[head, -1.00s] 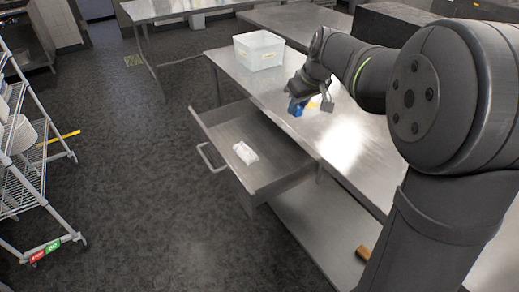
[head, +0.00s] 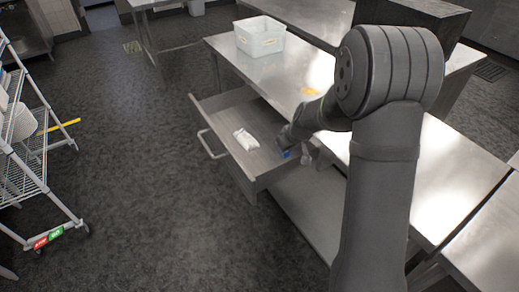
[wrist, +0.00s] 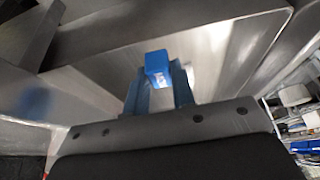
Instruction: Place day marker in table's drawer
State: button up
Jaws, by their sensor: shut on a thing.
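My gripper (head: 291,154) is shut on a small blue block, the day marker (head: 286,154). In the head view they are at the right side of the open drawer (head: 223,113), and the arm partly hides them. In the wrist view the blue marker (wrist: 158,66) sits between the bluish fingers (wrist: 160,85), with grey metal surfaces behind it. I cannot tell how high the marker is above the drawer floor. The drawer is pulled out from the steel table (head: 229,56), its handle towards the left.
A white packet (head: 246,139) lies inside the drawer. A clear plastic bin (head: 260,40) and a yellow item (head: 311,91) are on the table. A wire shelf cart (head: 35,165) stands at the left. Floor between cart and drawer is clear.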

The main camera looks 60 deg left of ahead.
send_over(257, 166)
jog(key=d, duration=0.2)
jog(key=f, duration=0.5)
jog(key=shift+w+a+f, duration=0.15)
jog(key=shift+a+f, duration=0.1)
jog(key=shift+f, duration=0.1)
jog(key=shift+a+f, duration=0.1)
jog(key=shift+f, duration=1.95)
jog(key=shift+f, duration=0.15)
jog(key=o, duration=1)
jog(key=shift+r, duration=0.65)
jog(key=v, duration=1.1)
jog(key=shift+d, duration=0.2)
